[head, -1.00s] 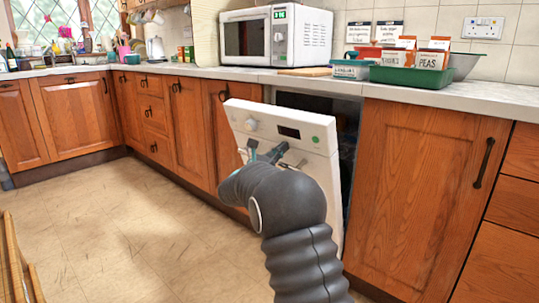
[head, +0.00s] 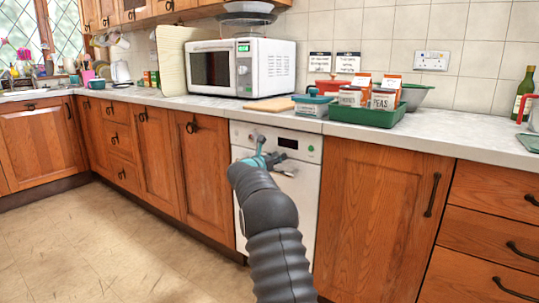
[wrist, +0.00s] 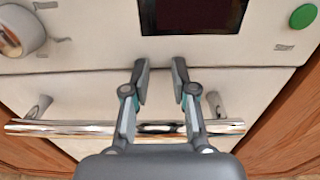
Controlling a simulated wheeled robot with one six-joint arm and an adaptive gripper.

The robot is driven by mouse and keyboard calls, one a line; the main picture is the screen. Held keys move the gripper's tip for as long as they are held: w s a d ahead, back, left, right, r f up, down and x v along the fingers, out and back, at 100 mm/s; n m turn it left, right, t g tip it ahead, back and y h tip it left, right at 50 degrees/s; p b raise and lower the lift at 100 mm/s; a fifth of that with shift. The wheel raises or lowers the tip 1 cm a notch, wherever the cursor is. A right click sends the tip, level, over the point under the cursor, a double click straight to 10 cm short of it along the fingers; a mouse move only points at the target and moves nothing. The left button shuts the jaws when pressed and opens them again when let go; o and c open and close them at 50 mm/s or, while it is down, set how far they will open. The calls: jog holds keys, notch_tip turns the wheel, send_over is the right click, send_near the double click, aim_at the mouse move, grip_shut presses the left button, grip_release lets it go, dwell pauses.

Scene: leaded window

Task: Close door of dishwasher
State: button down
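The white dishwasher door (head: 305,200) stands upright under the counter, about flush with the wooden cupboard fronts in the head view. The chrome handle bar (wrist: 60,128) runs across behind the fingers. My arm hides part of the door.
Wooden cupboards (head: 370,220) flank the dishwasher. The worktop (head: 440,140) above holds a microwave (head: 243,68), a chopping board (head: 270,104) and a green tray (head: 365,117) with boxes. The tiled floor (head: 90,240) at left is clear.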

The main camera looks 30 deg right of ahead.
jog(key=shift+s+d+r, duration=0.15)
jog(key=shift+d+r, duration=0.45)
jog(key=shift+r, duration=0.1)
jog(key=shift+a, duration=0.15)
jog(key=f+b+v, duration=0.2)
jog(key=b+v, duration=0.3)
jog(key=v, duration=0.9)
jog(key=shift+w+a, duration=0.25)
jog(key=shift+a, duration=0.3)
